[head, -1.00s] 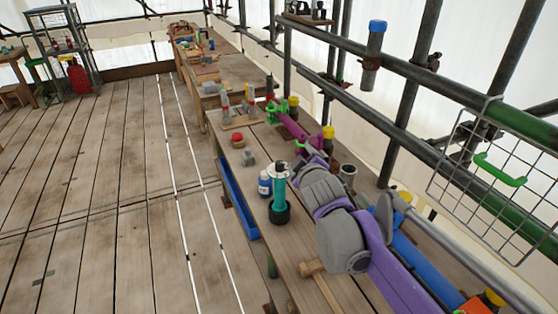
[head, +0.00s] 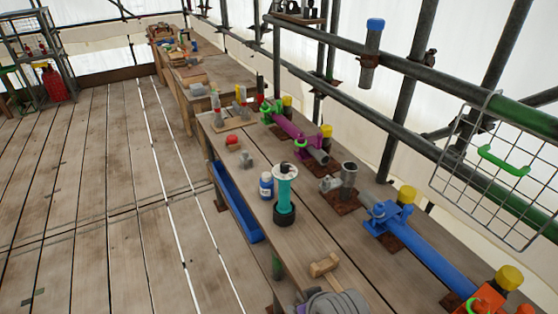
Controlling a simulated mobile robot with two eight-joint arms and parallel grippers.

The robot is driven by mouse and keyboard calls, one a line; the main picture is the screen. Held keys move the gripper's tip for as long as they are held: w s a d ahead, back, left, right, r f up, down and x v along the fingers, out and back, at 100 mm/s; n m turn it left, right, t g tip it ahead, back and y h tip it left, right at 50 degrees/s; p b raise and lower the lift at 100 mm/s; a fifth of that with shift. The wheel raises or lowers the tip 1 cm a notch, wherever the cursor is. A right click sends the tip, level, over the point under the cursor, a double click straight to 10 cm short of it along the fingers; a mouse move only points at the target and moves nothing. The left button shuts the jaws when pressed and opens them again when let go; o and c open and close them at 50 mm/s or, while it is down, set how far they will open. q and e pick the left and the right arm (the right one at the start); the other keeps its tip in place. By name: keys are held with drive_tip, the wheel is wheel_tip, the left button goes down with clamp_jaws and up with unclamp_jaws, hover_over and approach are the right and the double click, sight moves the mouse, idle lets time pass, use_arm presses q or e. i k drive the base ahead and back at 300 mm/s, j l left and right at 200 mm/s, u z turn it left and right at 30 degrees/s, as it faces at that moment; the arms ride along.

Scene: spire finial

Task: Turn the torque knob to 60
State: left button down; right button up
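I cannot make out a knob with readable numbers. An upright teal cylinder (head: 284,193) stands on the bench in the head view. It has a pale disc and a small dark piece on top, and a wide black collar at its foot; I cannot tell which part, if any, is the torque knob. Neither gripper's fingers are in view.
A blue-and-white bottle (head: 266,186) stands just left of the cylinder. A wooden mallet (head: 323,265) lies nearer. A grey pipe socket (head: 348,176), blue clamp (head: 395,215) and purple clamp (head: 290,126) line the right side.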

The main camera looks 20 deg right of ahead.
sight(284, 166)
drive_tip(key=i+j+z, duration=0.15)
drive_tip(key=j, duration=0.25)
drive_tip(key=j+z, duration=0.15)
drive_tip(key=j, duration=0.3)
drive_tip(key=i+j+z, duration=0.2)
drive_tip(key=j, duration=0.25)
drive_tip(key=k, duration=0.05)
